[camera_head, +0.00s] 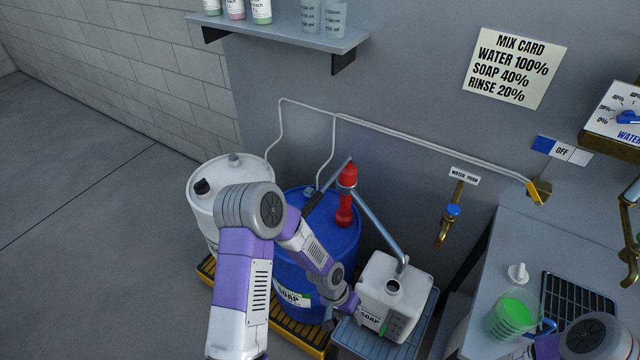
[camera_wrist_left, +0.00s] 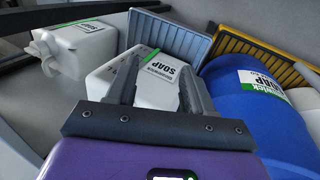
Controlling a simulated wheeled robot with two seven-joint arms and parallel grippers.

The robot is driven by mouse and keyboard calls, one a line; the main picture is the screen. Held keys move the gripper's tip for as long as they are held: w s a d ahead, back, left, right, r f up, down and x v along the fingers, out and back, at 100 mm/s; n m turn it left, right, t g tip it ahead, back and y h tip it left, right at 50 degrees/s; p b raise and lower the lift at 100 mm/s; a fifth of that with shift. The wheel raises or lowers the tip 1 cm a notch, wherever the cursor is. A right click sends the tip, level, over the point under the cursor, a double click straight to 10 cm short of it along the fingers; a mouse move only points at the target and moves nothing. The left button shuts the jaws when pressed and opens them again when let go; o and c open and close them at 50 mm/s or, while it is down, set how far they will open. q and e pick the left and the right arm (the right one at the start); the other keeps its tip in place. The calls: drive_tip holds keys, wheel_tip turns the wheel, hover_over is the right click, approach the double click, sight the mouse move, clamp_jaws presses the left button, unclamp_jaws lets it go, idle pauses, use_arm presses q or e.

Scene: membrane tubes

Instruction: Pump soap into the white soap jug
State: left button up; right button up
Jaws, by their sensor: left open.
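The white soap jug (camera_head: 377,275) stands upright in a blue-grey crate (camera_head: 349,337), its round neck open on top. A metal spout from the red pump (camera_head: 347,190) ends just at the jug's neck; whether it is inside I cannot tell. The pump rises from the blue soap drum (camera_head: 322,245), with a dark lever slanting down to the left. My left gripper (camera_wrist_left: 160,70) is open at the jug's labelled front. In the left wrist view the jug (camera_wrist_left: 147,75) shows between and beyond its fingers; contact is unclear. My right gripper is out of view.
A white drum (camera_head: 225,165) stands left of the blue drum on a yellow-edged pallet (camera_head: 207,270). A brass tap (camera_head: 448,225) is on the wall. At right, a counter (camera_head: 515,245) holds a beaker of green liquid (camera_head: 512,313). The floor at left is clear.

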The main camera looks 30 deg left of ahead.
use_arm(q)
drive_tip(key=w+a+r+m+y+p, duration=0.1)
drive_tip(key=w+a+r+y+p, duration=0.25)
drive_tip(key=r, duration=0.75)
drive_tip(key=w+a+r+m+p, duration=0.1)
drive_tip(key=w+a+r+p, duration=0.2)
drive_tip(key=w+a+r, duration=0.5)
wheel_tip(320, 180, up, 15)
drive_tip(key=n+y+p, duration=0.1)
drive_tip(key=y+p, duration=0.1)
drive_tip(key=y, duration=0.1)
hover_over(310, 203)
drive_tip(key=d, duration=0.2)
drive_tip(key=x, duration=0.7)
drive_tip(key=shift+a+f, duration=0.15)
drive_tip(key=shift+f, duration=0.1)
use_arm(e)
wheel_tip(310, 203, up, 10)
use_arm(q)
clamp_jaws()
